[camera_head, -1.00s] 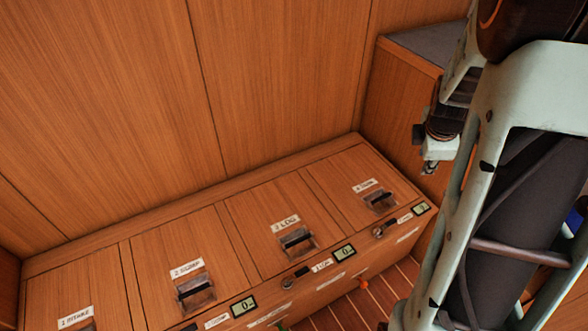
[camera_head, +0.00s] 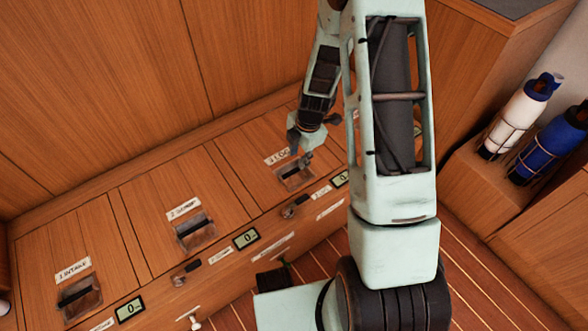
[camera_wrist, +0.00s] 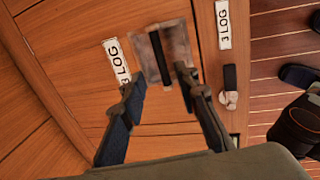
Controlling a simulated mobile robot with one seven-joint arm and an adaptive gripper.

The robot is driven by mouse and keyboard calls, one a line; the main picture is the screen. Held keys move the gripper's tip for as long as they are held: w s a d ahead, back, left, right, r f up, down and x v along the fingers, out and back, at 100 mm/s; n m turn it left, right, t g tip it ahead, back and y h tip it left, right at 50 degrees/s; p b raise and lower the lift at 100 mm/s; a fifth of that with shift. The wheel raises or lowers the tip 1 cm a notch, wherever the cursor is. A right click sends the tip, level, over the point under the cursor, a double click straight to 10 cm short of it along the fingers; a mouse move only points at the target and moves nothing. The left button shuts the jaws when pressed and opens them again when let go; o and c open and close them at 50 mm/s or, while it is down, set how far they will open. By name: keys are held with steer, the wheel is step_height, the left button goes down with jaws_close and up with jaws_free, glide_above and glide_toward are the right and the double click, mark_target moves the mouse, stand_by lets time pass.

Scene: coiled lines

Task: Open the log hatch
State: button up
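The log hatch (camera_head: 245,150) is a wooden lid in the bench top, lying flat and closed, labelled "3 LOG" (camera_wrist: 117,62). Its handle is a dark bar across a clear recessed cup (camera_head: 294,176); the bar (camera_wrist: 158,58) shows in the wrist view. My gripper (camera_head: 302,158) is over the handle, pointing down. In the wrist view my gripper (camera_wrist: 160,84) is open, one finger on each side of the bar's near end, with gaps visible. Whether the fingertips reach down into the cup is unclear. My arm hides the bench right of this hatch.
The sump hatch (camera_head: 150,205) and intake hatch (camera_head: 60,240) lie closed to the left. The bench front carries small displays (camera_head: 246,238), labels and a dark latch (camera_wrist: 230,78). A white bottle (camera_head: 516,118) and a blue bottle (camera_head: 552,143) stand racked at right. Striped floor is open below.

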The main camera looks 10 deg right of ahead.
mark_target(295, 169)
steer(key=f, duration=0.2)
steer(key=w+f+b, duration=0.1)
steer(key=f, duration=0.2)
steer(key=f+b, duration=0.1)
steer(key=f, duration=0.1)
steer(key=shift+w+a+f, duration=0.2)
steer(key=shift+a+f, duration=0.1)
steer(key=shift+f, duration=0.05)
steer(key=shift+c, duration=0.4)
jaws_close()
